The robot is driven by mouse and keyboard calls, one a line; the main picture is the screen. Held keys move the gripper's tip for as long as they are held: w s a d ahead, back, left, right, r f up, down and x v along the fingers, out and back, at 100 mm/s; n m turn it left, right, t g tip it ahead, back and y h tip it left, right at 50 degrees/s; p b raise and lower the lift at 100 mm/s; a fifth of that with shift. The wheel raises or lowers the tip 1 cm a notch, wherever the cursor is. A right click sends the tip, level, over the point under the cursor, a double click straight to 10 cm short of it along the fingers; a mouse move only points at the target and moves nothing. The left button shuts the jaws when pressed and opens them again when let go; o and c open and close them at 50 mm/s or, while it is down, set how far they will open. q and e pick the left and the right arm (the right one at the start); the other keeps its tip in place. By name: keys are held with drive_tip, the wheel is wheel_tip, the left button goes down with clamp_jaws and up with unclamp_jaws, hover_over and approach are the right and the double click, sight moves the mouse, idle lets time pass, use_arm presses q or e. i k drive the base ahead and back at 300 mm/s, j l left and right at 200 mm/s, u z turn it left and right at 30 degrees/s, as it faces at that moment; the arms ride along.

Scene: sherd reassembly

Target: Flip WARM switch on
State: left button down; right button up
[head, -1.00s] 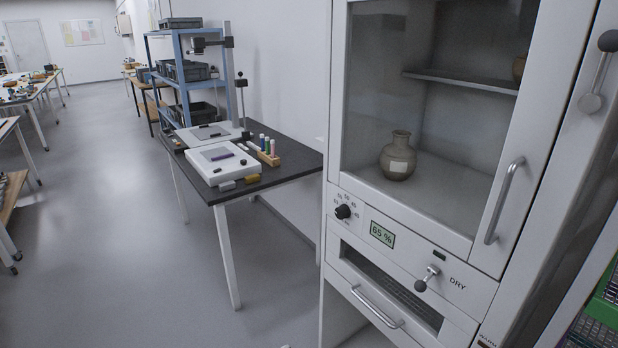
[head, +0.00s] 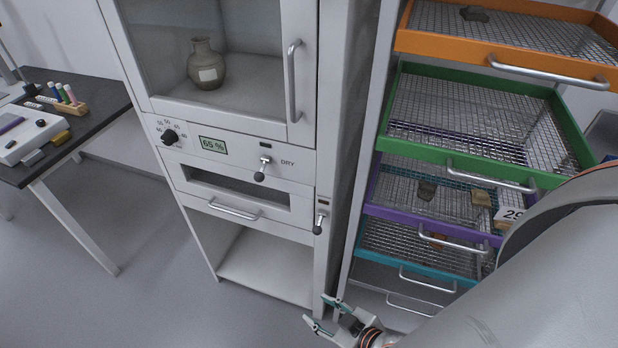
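A small lever switch (head: 320,219) with a dark ball knob sits on the narrow right post of the white cabinet (head: 240,232). Its knob hangs down; a small dark label is above it, too small to read. Another lever switch (head: 262,168), marked DRY, is on the cabinet's front panel with its knob down. No WARM lettering is readable now. My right gripper (head: 317,309) is low at the bottom centre, below the post's switch and apart from it. Its fingers are spread and empty. My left gripper is out of view.
A rack of wire trays stands to the right, with an orange tray (head: 490,62) on top and a green tray (head: 455,153) below. Cabinet door handle (head: 293,80) and drawer handle (head: 233,212) stick out. A dark table (head: 100,120) is at left; floor before the cabinet is clear.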

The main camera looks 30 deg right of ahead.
sight(317, 230)
drive_tip(key=z, duration=0.9)
